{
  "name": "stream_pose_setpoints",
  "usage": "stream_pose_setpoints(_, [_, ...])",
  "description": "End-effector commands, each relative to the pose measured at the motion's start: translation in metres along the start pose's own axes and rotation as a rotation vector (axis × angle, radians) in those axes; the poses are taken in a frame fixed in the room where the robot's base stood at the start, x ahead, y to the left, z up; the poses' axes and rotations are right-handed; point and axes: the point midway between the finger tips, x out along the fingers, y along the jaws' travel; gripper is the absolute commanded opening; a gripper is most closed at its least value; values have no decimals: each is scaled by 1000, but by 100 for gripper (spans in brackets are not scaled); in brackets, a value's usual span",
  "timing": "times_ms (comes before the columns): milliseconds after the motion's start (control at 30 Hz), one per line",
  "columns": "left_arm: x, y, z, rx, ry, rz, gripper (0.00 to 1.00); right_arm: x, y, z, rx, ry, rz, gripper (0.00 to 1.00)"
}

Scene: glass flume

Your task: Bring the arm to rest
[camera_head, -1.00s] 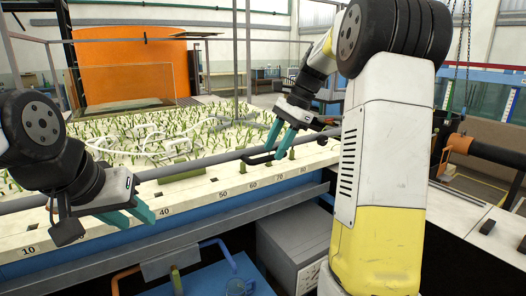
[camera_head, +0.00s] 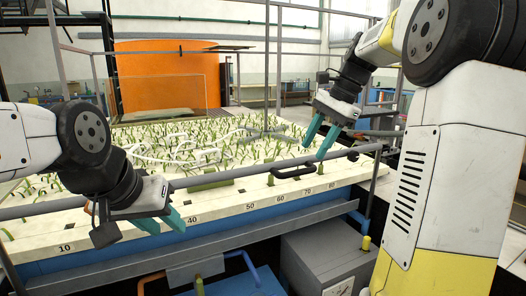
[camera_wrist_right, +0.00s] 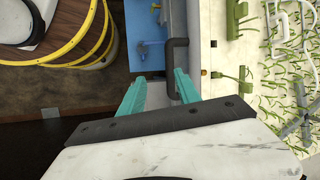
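My right gripper (camera_head: 314,151) is open and empty, its teal fingers pointing down over the flume's front edge, just above a black handle (camera_head: 293,172). It also shows from the wrist (camera_wrist_right: 157,78), fingers spread, with the dark bent handle (camera_wrist_right: 177,55) beyond and near the right finger. I see no contact with it. My left gripper (camera_head: 168,231) is at the left of the head view, its teal fingers apart and empty, over the numbered front ledge (camera_head: 228,205).
The planted flume bed (camera_head: 190,150) lies behind a grey rail (camera_head: 215,180). Thin upright posts rise around it. An orange curved panel (camera_head: 165,68) stands at the back. A grey box (camera_head: 325,258) is below the ledge. A yellow ringed object (camera_wrist_right: 95,35) shows in the wrist view.

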Motion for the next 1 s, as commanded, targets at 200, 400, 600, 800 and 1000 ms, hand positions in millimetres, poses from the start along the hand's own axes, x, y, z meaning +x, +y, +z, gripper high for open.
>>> stream_pose_setpoints(200, [0,0,0,0,0,0,36,8,60,65,-417,162,-58,40])
stream_pose_setpoints(400, [0,0,0,0,0,0,36,37,119,107,-810,334,-63,40])
stream_pose_setpoints(600, [0,0,0,0,0,0,36,66,157,127,-1075,457,-43,40])
stream_pose_setpoints(800, [0,0,0,0,0,0,36,76,168,131,-1154,492,-31,40])
stream_pose_setpoints(1000, [0,0,0,0,0,0,36,76,167,130,-1152,491,-31,40])
